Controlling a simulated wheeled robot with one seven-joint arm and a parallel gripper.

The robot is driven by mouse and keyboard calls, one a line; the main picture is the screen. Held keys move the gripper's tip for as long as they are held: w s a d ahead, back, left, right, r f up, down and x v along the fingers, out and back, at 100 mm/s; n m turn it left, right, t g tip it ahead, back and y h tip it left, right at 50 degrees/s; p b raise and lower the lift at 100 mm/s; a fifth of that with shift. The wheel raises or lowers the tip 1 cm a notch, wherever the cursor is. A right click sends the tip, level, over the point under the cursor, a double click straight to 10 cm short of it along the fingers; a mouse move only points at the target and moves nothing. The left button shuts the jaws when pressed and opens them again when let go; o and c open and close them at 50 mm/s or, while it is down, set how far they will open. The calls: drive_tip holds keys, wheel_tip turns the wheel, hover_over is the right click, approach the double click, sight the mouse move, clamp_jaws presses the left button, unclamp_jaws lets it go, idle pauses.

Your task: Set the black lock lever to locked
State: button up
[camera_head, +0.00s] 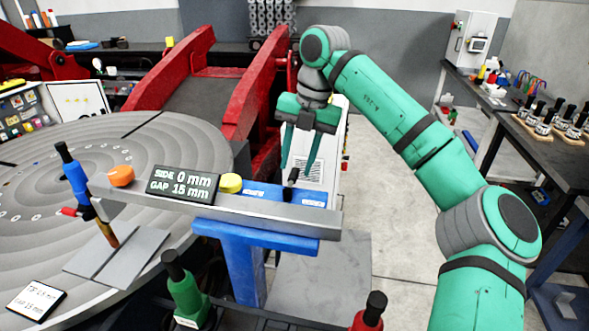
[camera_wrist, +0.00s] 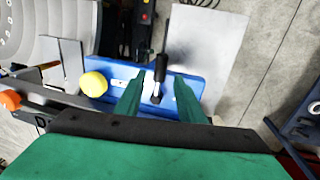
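The black lock lever (camera_head: 293,175) stands up from the blue panel (camera_head: 262,188) at the right part of the grey beam (camera_head: 275,208). In the wrist view the lever (camera_wrist: 160,68) shows its black grip pointing up the picture, with a pale stem below it. My gripper (camera_head: 298,172) is open. Its fingers (camera_wrist: 158,80) lie on either side of the lever, with gaps visible on both sides. I cannot tell whether the fingertips are at the lever's height. The small white labels on the panel are not readable.
A yellow knob (camera_head: 230,183) and an orange knob (camera_head: 121,175) sit on the beam, beside a display (camera_head: 183,184) reading SIDE 0 mm, GAP 15 mm. Green-based (camera_head: 182,285) and red-based (camera_head: 370,312) black-topped handles stand in front. The large grey round table (camera_head: 60,230) lies left.

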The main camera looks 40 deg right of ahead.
sight(291, 184)
drive_tip(key=shift+w+a+f, duration=0.1)
drive_tip(key=shift+f, duration=0.6)
drive_tip(key=shift+w+a+f, duration=0.1)
drive_tip(key=shift+f, duration=0.55)
clamp_jaws()
